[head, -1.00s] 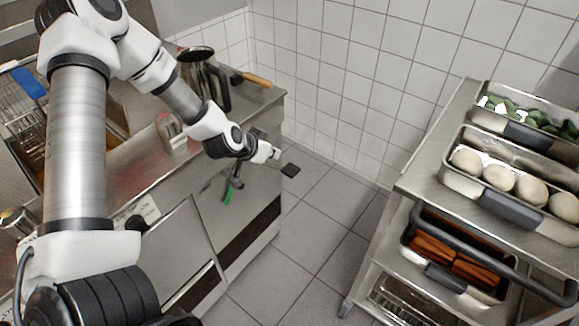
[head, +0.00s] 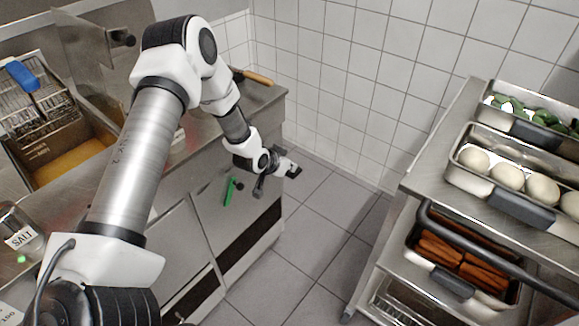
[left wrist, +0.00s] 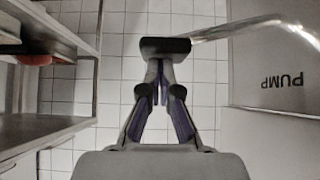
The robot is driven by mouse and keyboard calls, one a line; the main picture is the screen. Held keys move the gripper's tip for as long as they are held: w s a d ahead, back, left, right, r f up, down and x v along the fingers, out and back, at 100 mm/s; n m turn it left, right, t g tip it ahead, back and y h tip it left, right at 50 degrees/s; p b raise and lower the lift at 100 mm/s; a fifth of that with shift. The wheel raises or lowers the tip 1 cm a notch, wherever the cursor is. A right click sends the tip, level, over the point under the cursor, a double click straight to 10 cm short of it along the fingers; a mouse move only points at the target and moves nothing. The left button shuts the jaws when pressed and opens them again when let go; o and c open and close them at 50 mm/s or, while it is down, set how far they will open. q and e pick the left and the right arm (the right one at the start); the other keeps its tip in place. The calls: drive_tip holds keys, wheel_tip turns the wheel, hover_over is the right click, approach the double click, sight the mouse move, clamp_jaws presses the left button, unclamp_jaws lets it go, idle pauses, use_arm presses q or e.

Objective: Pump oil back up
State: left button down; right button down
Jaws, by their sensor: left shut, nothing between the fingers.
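The pump lever shows in the left wrist view as a black grip (left wrist: 165,47) on a bent silver rod, beside a panel marked PUMP (left wrist: 283,85). In the head view its dark grip (head: 293,171) sticks out past the fryer cabinet's (head: 185,245) right end. My left gripper (head: 280,162) is shut and empty right at this grip; in the left wrist view its fingertips (left wrist: 164,68) point at the grip's underside in the picture. I cannot tell whether they touch. A green valve handle (head: 229,191) is on the cabinet front. Yellowish oil (head: 75,161) shows in the vat. My right gripper is out of view.
A steel trolley (head: 412,185) stands at right, with pans of green vegetables (head: 540,116), pale round dough (head: 508,177) and orange-brown sticks (head: 455,262). Tiled floor (head: 300,265) is clear between trolley and cabinet. Wire baskets (head: 35,100) and a salt jar (head: 20,235) are at left.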

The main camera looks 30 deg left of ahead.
use_arm(q)
drive_tip(key=shift+d+f, duration=0.1)
drive_tip(key=shift+s+d+f+m+y+p, duration=0.1)
drive_tip(key=shift+d+f+m+y+p, duration=0.35)
drive_tip(key=shift+f, duration=0.25)
wheel_tip(320, 180, down, 7)
drive_tip(key=d+m+y+b, duration=0.1)
drive_tip(key=y+b, duration=0.1)
drive_tip(key=y, duration=0.1)
drive_tip(key=shift+s+d+f+t, duration=0.15)
drive_tip(key=shift+d+f+t, duration=0.05)
drive_tip(key=shift+t, duration=0.1)
drive_tip(key=shift+f+m, duration=0.1)
drive_tip(key=shift+m, duration=0.15)
drive_tip(key=shift+s, duration=0.1)
